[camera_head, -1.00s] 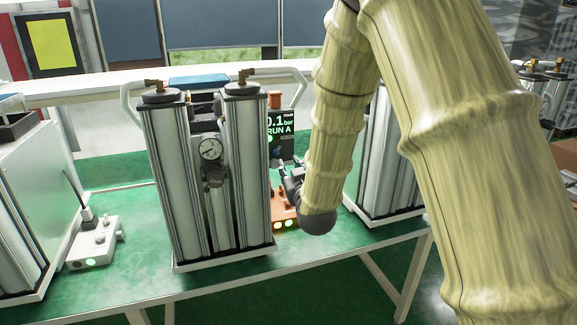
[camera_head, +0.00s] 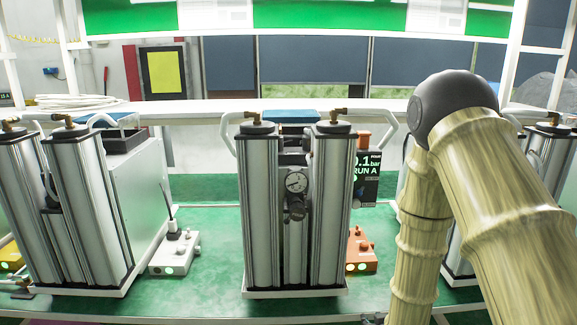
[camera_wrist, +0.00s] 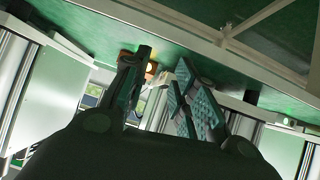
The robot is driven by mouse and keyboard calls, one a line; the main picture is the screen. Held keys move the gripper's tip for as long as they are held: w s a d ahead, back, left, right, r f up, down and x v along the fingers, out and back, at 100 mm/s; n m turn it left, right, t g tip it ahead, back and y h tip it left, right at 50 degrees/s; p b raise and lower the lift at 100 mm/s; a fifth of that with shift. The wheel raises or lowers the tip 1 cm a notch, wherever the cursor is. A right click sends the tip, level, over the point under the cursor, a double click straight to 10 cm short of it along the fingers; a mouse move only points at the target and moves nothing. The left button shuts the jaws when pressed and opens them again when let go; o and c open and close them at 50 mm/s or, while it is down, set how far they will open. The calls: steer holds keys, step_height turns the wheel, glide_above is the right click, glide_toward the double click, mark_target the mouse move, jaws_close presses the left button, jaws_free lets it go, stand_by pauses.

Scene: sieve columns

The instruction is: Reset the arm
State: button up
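My gripper (camera_wrist: 164,58) shows in the wrist view with its two dark, green-padded fingers apart and nothing held between them. In the head view, my yellowish sleeved arm is bent at the right, with its forearm hanging down in front of the table. The gripper end is almost wholly below the lower edge of that view. A twin-column sieve unit (camera_head: 262,215) with a round gauge (camera_head: 297,182) stands upright on the green table, left of my arm.
An orange box (camera_head: 361,252) with lit buttons sits below a black display (camera_head: 366,180). A white box (camera_head: 176,252) stands left of the middle columns. More column units stand at the left (camera_head: 85,215) and right (camera_head: 547,165), the right one partly behind my arm.

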steer(key=s+f+g, duration=0.6)
steer(key=s+f, duration=1)
steer(key=s, duration=0.3)
steer(key=s+f+g, duration=0.2)
steer(key=s+f, duration=0.1)
steer(key=s, duration=0.6)
steer(key=s+a+f+m+g, duration=0.1)
steer(key=s+f+g, duration=0.1)
steer(key=s, duration=0.8)
steer(key=shift+f+g+y, duration=0.3)
steer(key=shift+f+g, duration=0.1)
steer(key=shift+f, duration=0.25)
steer(key=shift+c, duration=0.4)
